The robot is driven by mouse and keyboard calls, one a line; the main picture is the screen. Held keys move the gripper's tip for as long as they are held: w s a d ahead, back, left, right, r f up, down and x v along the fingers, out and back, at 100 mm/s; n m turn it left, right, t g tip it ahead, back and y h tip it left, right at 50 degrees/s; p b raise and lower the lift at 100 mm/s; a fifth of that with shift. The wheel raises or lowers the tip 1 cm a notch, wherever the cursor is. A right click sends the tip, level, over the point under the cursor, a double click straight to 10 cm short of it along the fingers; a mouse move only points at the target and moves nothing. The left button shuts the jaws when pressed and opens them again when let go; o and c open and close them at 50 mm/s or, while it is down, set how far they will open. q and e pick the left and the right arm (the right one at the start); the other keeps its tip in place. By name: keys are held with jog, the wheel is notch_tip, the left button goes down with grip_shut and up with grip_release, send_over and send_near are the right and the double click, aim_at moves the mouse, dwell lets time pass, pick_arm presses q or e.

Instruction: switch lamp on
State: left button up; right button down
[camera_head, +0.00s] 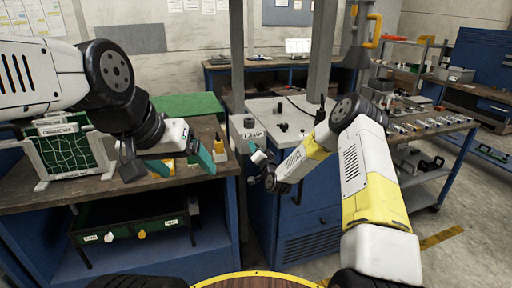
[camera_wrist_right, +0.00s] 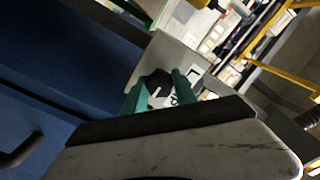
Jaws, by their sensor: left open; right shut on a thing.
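In the right wrist view a dark knob (camera_wrist_right: 158,86) with white markings sits between the two teal fingers of my right gripper (camera_wrist_right: 161,92), which is shut on it. In the head view my right gripper (camera_head: 252,149) is at the front of a grey box with a small label (camera_head: 252,134), and it hides the gripped knob there. A dark round part (camera_head: 249,122) shows on the box above the label. My left gripper (camera_head: 181,163) is open and empty above the left workbench. No lit lamp can be made out.
A blue cabinet (camera_head: 300,222) with a light top and small dark parts stands right of the box. Grey posts (camera_head: 237,60) rise behind.

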dwell(0.3)
jog(key=c, duration=1)
grip_release()
jog(key=v, duration=0.8)
jog(key=shift+w+r, duration=0.1)
